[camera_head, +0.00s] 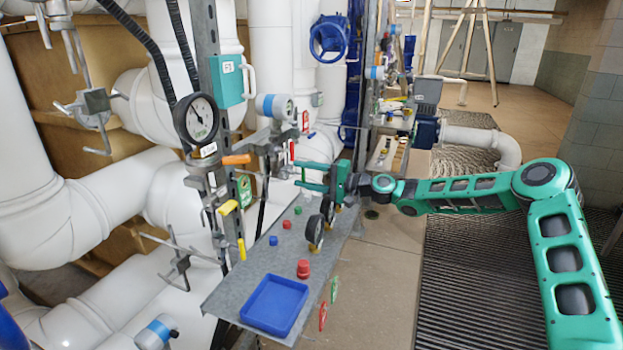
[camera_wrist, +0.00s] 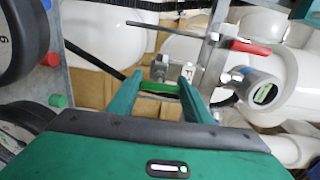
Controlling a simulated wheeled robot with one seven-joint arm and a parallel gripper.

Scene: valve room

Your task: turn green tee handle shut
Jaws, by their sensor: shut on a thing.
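The green tee handle (camera_wrist: 160,87) shows in the wrist view as a short green bar lying across the gap between my two fingers, in front of a metal valve body. My gripper (camera_wrist: 161,92) is shut on this bar, with a finger at each end of it. In the head view my gripper (camera_head: 299,174) reaches left from my green arm, above the back part of the grey shelf. There the handle is small and mostly lost between the fingers, so its exact angle is hard to tell.
The grey shelf (camera_head: 232,290) carries a blue tray (camera_head: 273,304), a red knob (camera_head: 303,268) and gauges (camera_head: 315,232) close to my gripper. A red lever (camera_wrist: 251,47) and a round meter (camera_wrist: 258,88) are right of my fingers. White pipes stand behind. The floor on the right is open.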

